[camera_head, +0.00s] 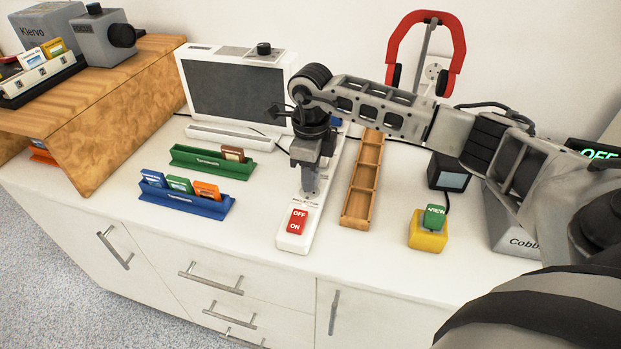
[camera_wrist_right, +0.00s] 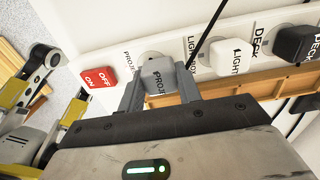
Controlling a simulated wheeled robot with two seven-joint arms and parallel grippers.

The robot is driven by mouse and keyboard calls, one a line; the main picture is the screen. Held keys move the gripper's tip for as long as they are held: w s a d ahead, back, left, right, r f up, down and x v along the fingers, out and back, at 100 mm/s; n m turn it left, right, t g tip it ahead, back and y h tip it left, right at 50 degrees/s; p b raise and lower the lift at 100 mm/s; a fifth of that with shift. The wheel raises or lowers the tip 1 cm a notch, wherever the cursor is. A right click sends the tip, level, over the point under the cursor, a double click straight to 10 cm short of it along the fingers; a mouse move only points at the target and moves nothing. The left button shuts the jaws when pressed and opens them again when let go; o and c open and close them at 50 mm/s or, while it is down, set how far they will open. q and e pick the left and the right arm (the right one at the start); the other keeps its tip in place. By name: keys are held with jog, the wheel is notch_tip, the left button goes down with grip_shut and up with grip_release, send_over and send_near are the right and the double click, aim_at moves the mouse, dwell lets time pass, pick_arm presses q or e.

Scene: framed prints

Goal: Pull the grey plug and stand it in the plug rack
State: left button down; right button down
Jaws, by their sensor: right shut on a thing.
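I cannot tell whether the plug is still seated. In the head view my right gripper (camera_head: 309,192) points down at the strip (camera_head: 297,243), just behind its red switch, and hides the plug. The wooden plug rack (camera_head: 362,182), with several compartments, lies right of the strip. My left gripper is out of view.
A white plug (camera_wrist_right: 231,57) and a black plug (camera_wrist_right: 293,43) stand further along the strip. A green button on a yellow box (camera_head: 428,239) is right of the rack. Green (camera_head: 212,163) and blue (camera_head: 186,201) card holders are left. A monitor (camera_head: 235,87) stands behind.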

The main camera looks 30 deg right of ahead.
jog(key=shift+r+p, duration=1.45)
jog(key=shift+r, duration=0.85)
jog(key=shift+a, duration=0.1)
